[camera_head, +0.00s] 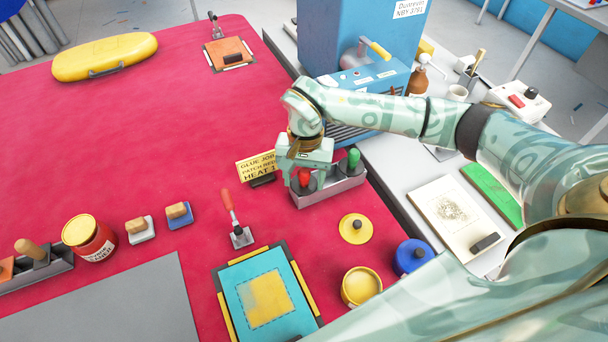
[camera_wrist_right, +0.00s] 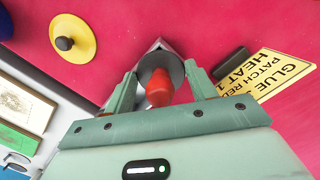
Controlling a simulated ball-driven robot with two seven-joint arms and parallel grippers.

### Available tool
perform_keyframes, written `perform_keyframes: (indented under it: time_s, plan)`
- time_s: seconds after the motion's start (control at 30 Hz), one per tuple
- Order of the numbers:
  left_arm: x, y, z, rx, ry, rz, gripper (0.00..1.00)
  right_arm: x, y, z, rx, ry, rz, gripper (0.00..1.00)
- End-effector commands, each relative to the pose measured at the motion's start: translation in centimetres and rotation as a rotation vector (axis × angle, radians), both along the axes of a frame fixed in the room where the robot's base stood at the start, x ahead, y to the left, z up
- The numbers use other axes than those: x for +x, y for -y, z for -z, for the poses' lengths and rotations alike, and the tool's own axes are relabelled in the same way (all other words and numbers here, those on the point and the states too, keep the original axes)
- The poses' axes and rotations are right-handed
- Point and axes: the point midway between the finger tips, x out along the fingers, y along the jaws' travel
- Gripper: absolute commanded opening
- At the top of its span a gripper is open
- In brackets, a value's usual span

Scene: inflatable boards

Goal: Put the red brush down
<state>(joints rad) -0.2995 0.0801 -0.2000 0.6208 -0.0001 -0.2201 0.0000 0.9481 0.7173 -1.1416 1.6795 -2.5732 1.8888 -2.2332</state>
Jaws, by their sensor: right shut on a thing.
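A green-handled brush (camera_head: 353,158) stands in the holder's right part. My left gripper is not in view.
A yellow sign (camera_head: 256,165) stands left of the holder, and a blue machine (camera_head: 370,75) behind it. The red board (camera_head: 150,140) is clear at left centre.

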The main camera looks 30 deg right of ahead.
Motion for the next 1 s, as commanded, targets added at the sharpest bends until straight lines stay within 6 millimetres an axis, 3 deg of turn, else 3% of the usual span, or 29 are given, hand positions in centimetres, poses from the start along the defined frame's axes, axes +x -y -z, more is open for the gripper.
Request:
perform_keyframes:
  time_s: [0.07, 0.1, 0.17, 1.0]
  plan:
    - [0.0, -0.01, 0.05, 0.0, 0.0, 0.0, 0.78, -0.12, 0.03, 0.32, -0.002, -0.004, 0.0, 0.38]
    - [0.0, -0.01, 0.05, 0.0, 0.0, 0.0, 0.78, -0.15, 0.03, 0.34, -0.003, -0.005, -0.001, 0.62]
    - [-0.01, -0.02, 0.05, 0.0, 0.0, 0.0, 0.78, -0.19, 0.03, 0.38, -0.003, -0.006, -0.001, 0.78]
    - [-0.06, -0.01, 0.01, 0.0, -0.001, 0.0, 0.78, -0.45, 0.01, 0.54, -0.004, -0.014, -0.002, 0.78]
